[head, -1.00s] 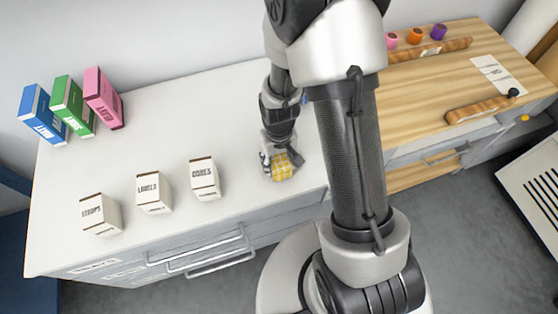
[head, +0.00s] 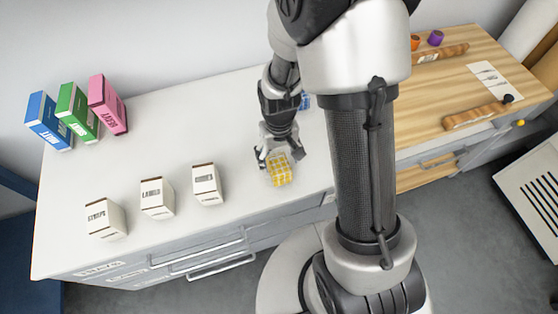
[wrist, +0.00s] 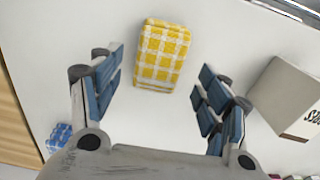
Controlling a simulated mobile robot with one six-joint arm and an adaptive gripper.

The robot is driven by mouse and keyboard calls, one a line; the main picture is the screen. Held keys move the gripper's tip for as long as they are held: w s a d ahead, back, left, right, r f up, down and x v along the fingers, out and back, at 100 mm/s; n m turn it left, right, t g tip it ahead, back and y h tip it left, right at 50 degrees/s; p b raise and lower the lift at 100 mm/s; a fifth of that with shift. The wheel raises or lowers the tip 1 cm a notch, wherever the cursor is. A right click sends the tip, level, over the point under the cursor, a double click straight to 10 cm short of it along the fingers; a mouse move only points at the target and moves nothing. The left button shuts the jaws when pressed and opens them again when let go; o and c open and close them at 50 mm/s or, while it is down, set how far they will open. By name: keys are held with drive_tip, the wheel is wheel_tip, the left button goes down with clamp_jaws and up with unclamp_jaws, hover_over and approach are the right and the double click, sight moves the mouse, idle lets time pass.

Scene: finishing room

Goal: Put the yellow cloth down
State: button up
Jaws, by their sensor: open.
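The yellow cloth (head: 279,170) is a folded, yellow-and-white checked block lying on the white counter near its front edge. It also shows in the wrist view (wrist: 163,56), just beyond the fingertips and between their lines. My gripper (head: 280,157) is open and empty, right behind the cloth in the head view. In the wrist view my gripper (wrist: 157,85) has its blue-padded fingers spread wide, with bare counter between them. The fingers appear clear of the cloth.
White boxes stand to the left: STRAPS (head: 105,218), LABELS (head: 157,197) and CORES (head: 208,184). Blue, green and pink boxes (head: 107,104) stand at the back left. A blue checked item (wrist: 59,137) lies behind my gripper. The white counter (head: 190,120) is clear in the middle.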

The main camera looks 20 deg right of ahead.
wheel_tip(320, 180, up, 6)
drive_tip(key=p, duration=0.2)
wheel_tip(320, 180, up, 16)
drive_tip(key=f+t, duration=0.1)
drive_tip(key=t, duration=0.1)
hover_over(279, 164)
drive_tip(key=s, duration=0.5)
drive_tip(key=s+r+t, duration=0.2)
drive_tip(key=s+r, duration=0.6)
drive_tip(key=s, duration=0.2)
drive_tip(key=shift+t, duration=0.3)
drive_tip(key=shift+o, duration=0.4)
drive_tip(key=shift+w, duration=0.15)
